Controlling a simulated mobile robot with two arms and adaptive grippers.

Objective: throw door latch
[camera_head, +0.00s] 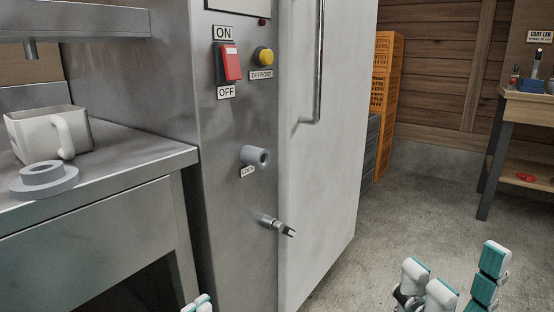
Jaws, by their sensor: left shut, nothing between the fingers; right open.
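A steel cabinet (225,205) fills the middle, with a pale door (315,180) that looks closed. A grey round knob (255,156) sticks out of the cabinet front, with a small label (247,171) below it that seems to read LOCK. Lower, a metal latch pin (278,226) with a forked dark tip sticks out toward the door edge. My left gripper (197,303) shows only its fingertips at the bottom edge, shut and empty, below and left of the latch pin. My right gripper (455,275) is open at the bottom right, its fingers spread, well apart from the door.
A long vertical handle (319,70) is on the door. Above the knob are a red switch (229,63) and a yellow defrost button (264,56). Orange crates (385,80) stand behind.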

